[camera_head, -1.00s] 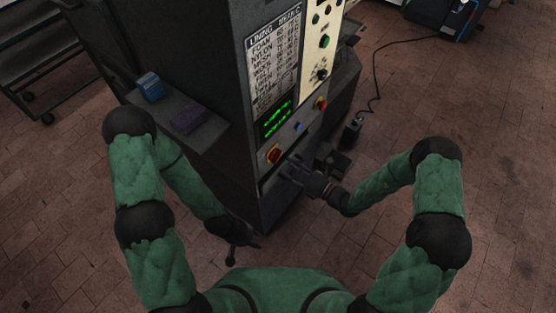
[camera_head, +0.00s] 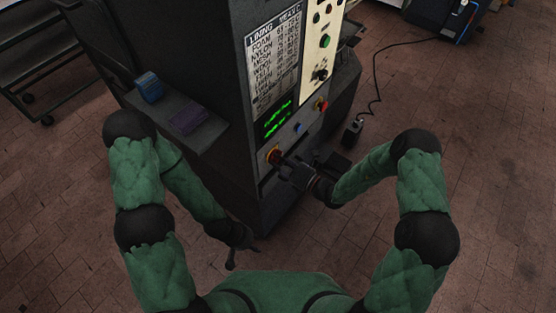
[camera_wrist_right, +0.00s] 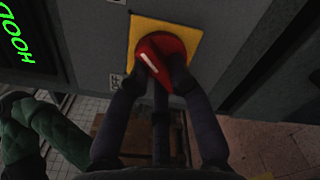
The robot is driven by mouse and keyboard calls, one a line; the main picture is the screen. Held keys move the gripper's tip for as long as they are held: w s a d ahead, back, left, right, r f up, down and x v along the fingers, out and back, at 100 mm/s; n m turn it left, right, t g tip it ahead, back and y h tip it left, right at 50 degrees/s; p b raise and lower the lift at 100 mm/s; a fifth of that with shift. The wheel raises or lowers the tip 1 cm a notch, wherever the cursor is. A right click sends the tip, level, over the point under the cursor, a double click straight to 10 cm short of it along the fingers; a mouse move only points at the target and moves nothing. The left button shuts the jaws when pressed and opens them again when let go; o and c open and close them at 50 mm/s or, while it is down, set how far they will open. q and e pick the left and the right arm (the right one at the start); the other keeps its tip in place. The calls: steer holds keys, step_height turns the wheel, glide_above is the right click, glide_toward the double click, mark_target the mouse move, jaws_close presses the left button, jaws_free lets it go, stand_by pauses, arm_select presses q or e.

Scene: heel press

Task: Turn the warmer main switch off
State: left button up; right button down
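The warmer main switch appears to be the red rotary knob on a yellow plate (camera_head: 273,155), low on the machine's front panel. In the right wrist view the red knob (camera_wrist_right: 162,48) fills the middle, with a white pointer line slanting up to the left. A label reading OFF is left of the plate. My right gripper (camera_head: 284,162) is at the knob; in the wrist view its fingertips (camera_wrist_right: 160,78) lie on both sides of the knob and look closed on it. My left gripper (camera_head: 236,256) hangs low beside the machine, empty, its fingers too small to read.
A second red knob on yellow (camera_head: 321,104) and a blue button (camera_head: 298,127) sit farther right on the panel. A green display (camera_head: 273,120) is above the switch. A side shelf (camera_head: 205,133) holds a blue box (camera_head: 149,87) and a purple item (camera_head: 188,118). A cable crosses the floor at right.

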steer(key=shift+n, duration=0.4)
steer(key=n+p, duration=0.1)
steer(key=n, duration=0.2)
steer(key=shift+f+n, duration=0.1)
steer(key=shift+n, duration=0.2)
steer(key=shift+w+d+f+n+p, duration=0.1)
steer(key=shift+n+p, duration=0.15)
steer(key=shift+n, duration=0.85)
steer(key=shift+w+f+n+p, duration=0.1)
steer(key=shift+n+p, duration=0.1)
steer(key=shift+n, duration=0.9)
steer(key=c, duration=1.1)
jaws_free()
steer(key=shift+s+d, duration=0.1)
steer(key=v, duration=1.1)
steer(key=shift+s+d, duration=0.25)
steer(key=shift+d, duration=0.05)
